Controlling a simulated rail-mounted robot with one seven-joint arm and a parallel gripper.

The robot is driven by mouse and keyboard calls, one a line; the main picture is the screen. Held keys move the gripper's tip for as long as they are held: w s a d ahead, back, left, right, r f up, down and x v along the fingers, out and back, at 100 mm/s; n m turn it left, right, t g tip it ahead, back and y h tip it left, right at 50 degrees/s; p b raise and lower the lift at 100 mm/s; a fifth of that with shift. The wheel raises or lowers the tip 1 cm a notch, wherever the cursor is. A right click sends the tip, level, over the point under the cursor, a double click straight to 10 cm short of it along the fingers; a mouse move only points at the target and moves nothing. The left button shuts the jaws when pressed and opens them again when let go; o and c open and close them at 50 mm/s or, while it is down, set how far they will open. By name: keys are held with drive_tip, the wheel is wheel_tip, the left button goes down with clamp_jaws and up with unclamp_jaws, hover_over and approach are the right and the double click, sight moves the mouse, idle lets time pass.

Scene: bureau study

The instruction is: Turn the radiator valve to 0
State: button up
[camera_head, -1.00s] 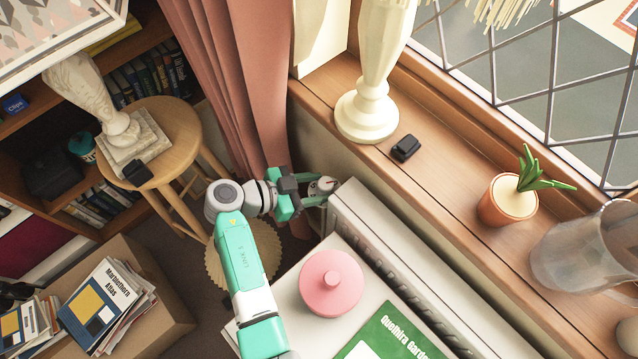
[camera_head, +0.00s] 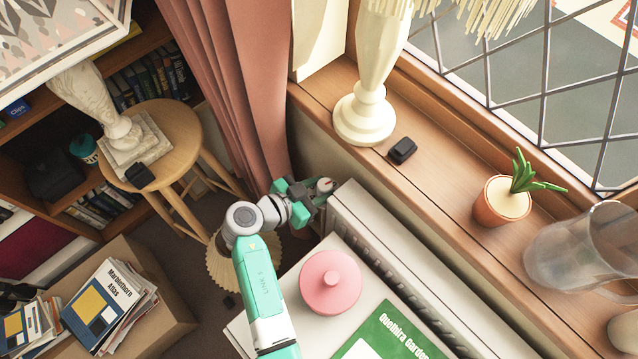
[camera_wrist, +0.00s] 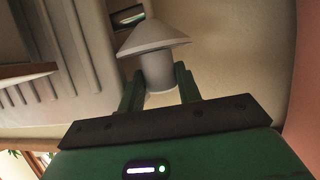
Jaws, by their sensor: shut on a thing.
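The radiator valve (camera_head: 325,185) is a small pale knob at the left end of the white radiator (camera_head: 400,265), low beside the curtain. In the wrist view the valve (camera_wrist: 155,62) shows as a grey cylinder with a wide cone-shaped part beyond it. My gripper (camera_wrist: 160,85) is shut on the valve, with one dark green finger on each side of the cylinder. In the head view my gripper (camera_head: 314,190) reaches the valve from the left. The valve's number markings cannot be read in either view.
A pink curtain (camera_head: 238,80) hangs just behind my gripper. A white surface with a pink lidded pot (camera_head: 331,282) and a green book (camera_head: 390,335) stands in front of the radiator. The wooden sill (camera_head: 440,175) runs above it. A stool (camera_head: 185,135) stands left.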

drive_tip(key=o, duration=0.7)
